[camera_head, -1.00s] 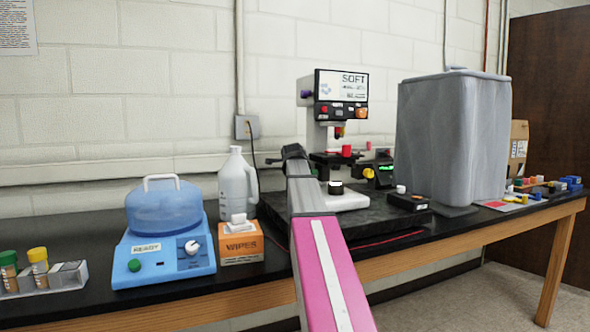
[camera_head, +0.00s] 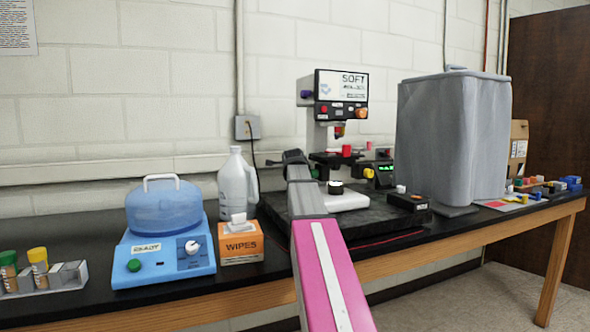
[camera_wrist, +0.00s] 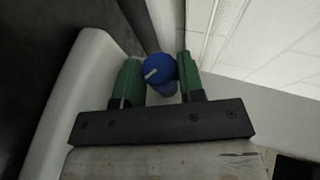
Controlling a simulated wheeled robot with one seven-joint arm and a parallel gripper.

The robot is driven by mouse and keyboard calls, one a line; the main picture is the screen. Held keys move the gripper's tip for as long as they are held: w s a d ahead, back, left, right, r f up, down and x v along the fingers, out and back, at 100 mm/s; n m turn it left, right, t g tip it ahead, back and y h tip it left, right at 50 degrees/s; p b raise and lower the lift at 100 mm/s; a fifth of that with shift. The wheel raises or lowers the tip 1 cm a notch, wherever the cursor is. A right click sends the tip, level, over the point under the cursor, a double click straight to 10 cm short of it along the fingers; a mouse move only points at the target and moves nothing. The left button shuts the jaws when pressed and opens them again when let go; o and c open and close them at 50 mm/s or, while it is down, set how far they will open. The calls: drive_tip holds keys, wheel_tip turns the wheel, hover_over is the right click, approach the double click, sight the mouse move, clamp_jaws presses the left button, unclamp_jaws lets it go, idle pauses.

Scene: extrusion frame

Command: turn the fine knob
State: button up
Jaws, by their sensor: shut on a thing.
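A blue round knob (camera_wrist: 160,69) with a white pointer mark shows in the wrist view. My gripper (camera_wrist: 158,61) has its two green fingers on either side of the knob and is shut on it. The knob sits beside a pale curved body, which I take to be the microscope. In the head view the microscope (camera_head: 348,202) stands on a black slab, its screen reading SOFT. My arm reaches to its left side. The held knob cannot be made out there.
A large grey covered block (camera_head: 452,140) stands right of the microscope. A small black box (camera_head: 408,202) lies before it. A white jug (camera_head: 235,185), an orange wipes box (camera_head: 241,243) and a blue domed device (camera_head: 165,254) stand to the left. The wall is close behind.

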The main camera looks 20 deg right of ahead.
drive_tip(key=shift+f+m+t+h, duration=0.2)
drive_tip(key=shift+m+t, duration=0.15)
drive_tip(key=shift+t, duration=0.6)
drive_tip(key=shift+f+m+t+h, duration=0.1)
drive_tip(key=shift+m+t+h, duration=0.2)
drive_tip(key=shift+t, duration=0.65)
drive_tip(key=o, duration=0.9)
drive_tip(key=shift+s, duration=0.1)
drive_tip(key=v, duration=1)
drive_tip(key=shift+s+a+f, duration=0.15)
drive_tip(key=shift+s, duration=0.15)
